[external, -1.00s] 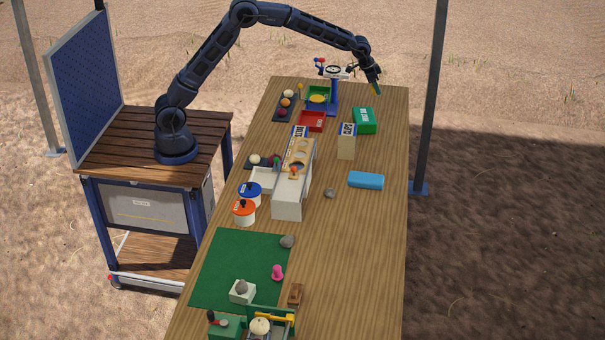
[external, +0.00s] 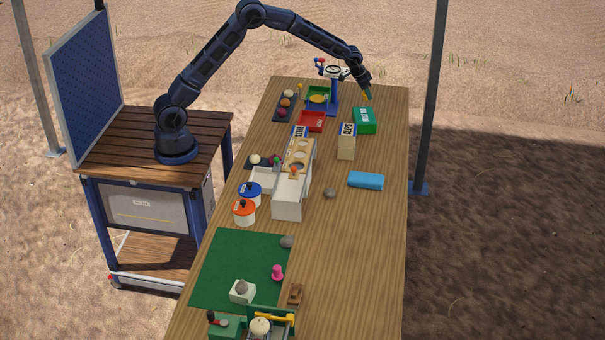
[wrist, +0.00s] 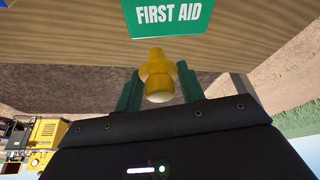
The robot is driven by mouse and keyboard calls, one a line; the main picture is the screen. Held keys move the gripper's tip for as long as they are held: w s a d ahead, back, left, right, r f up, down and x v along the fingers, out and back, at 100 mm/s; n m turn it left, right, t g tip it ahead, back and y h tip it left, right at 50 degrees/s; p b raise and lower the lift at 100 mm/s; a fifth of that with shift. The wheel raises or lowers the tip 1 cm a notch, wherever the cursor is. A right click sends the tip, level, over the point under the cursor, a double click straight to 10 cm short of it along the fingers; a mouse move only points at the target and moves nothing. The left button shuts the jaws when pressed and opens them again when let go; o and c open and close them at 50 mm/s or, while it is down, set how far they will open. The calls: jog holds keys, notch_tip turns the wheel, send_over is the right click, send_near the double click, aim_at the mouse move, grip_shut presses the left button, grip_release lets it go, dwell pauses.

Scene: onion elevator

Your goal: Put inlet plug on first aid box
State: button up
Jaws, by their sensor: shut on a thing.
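The inlet plug (wrist: 157,72) is yellow with a round flange, and it sits between the green fingers of my gripper (wrist: 158,90) in the wrist view. My gripper is shut on it. In the external view my gripper (external: 367,95) hangs at the far end of the table, just above and behind the first aid box. The first aid box (external: 364,121) is green with a white label and lies on the table. In the wrist view the first aid box (wrist: 168,16) shows at the top with its FIRST AID lettering, apart from the plug.
A blue stand with a round top (external: 334,85) is left of my gripper. A CLIPS box (external: 347,142) stands in front of the first aid box. A red tray (external: 312,121) lies to its left. The table's right side is mostly clear.

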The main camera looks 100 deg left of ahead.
notch_tip(320, 180, down, 10)
jog(key=shift+r, duration=0.15)
dwell(0.4)
jog(key=o, duration=0.9)
jog(key=shift+o, duration=0.2)
jog(key=v, duration=1.2)
jog(key=shift+s+d, duration=0.1)
jog(key=shift+d, duration=0.05)
